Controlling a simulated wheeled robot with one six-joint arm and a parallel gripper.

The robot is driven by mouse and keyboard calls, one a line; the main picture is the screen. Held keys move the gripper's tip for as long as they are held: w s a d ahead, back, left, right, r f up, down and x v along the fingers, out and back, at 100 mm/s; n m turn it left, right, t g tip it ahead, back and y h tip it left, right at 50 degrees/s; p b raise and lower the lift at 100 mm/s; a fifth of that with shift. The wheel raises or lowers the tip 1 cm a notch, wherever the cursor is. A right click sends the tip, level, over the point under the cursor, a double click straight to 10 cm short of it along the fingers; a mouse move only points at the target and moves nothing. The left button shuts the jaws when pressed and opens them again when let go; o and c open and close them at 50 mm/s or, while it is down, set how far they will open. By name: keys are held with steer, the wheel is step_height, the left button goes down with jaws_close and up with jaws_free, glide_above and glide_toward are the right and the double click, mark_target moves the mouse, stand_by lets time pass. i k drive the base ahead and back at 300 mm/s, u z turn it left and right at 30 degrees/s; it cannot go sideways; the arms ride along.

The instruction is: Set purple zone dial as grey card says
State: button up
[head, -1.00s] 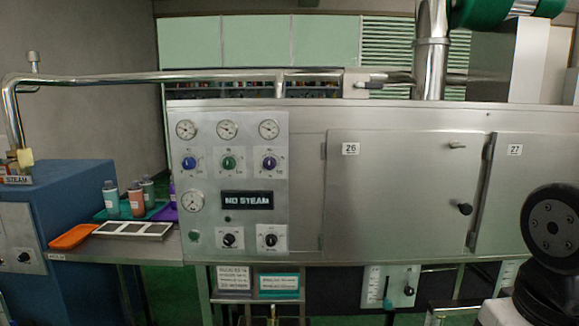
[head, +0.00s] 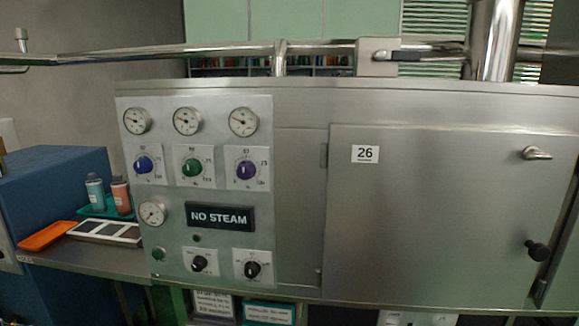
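The purple zone dial (head: 246,170) is the right one of three coloured dials in a row on the control panel. Its white plate carries small printed marks, and its exact setting is too small to read surely. A pale grey-white card (head: 213,305) with dark lines of text hangs below the panel, cut by the picture's bottom edge; its text is not legible. My gripper is not in view, and nothing of mine touches the dial.
A blue dial (head: 144,165) and a green dial (head: 192,168) sit left of the purple one. Round gauges line up above. A display (head: 219,217) reads NO STEAM. Two black knobs are below. A teal-framed card (head: 268,313) hangs beside the pale card. Door 26 (head: 420,220) is shut.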

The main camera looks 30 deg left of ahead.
mark_target(246, 169)
steer(key=u, duration=0.45)
steer(key=i, duration=0.8)
steer(key=u, duration=0.45)
